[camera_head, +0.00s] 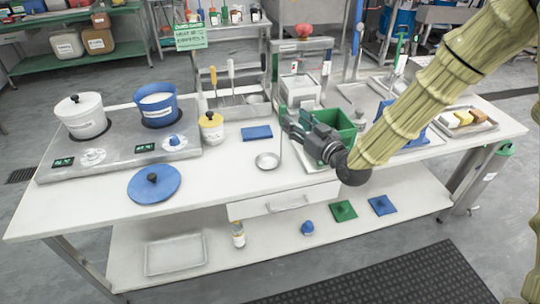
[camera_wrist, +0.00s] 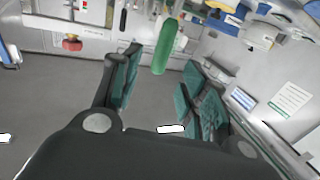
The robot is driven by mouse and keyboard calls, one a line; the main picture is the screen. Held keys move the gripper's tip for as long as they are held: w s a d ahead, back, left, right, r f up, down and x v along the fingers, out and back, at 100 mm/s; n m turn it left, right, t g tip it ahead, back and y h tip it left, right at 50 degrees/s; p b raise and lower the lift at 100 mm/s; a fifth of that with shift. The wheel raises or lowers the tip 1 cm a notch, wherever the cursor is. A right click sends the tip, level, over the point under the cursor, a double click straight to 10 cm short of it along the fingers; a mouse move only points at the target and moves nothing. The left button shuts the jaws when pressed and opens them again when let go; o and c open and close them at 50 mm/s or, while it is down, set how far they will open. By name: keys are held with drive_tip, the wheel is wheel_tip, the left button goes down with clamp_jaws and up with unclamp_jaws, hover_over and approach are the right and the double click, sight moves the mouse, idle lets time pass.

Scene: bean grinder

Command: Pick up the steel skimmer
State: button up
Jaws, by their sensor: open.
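A steel utensil with a shallow round head (camera_head: 268,160) is on the white table, left of my gripper in the head view. A thin shaft rises from the head's right side towards my fingers; it looks like the skimmer, but I cannot tell holes in it. My gripper (camera_head: 287,122) reaches in from the right above the table, fingers pointing left and away. In the wrist view my gripper (camera_wrist: 160,92) is open, with green pads apart. A green handle (camera_wrist: 164,47) shows beyond and between the fingertips; I cannot tell whether it belongs to the steel utensil.
A green bin (camera_head: 338,120) stands behind my gripper. A blue cloth (camera_head: 257,132), a yellow-lidded jar (camera_head: 211,128) and a blue lid (camera_head: 154,184) lie to the left. A rack (camera_head: 235,108) holds upright tools behind. The table's front middle is clear.

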sight(284, 113)
drive_tip(key=shift+p+x, duration=1.15)
drive_tip(key=shift+x, duration=2.55)
drive_tip(key=shift+f, duration=0.15)
clamp_jaws()
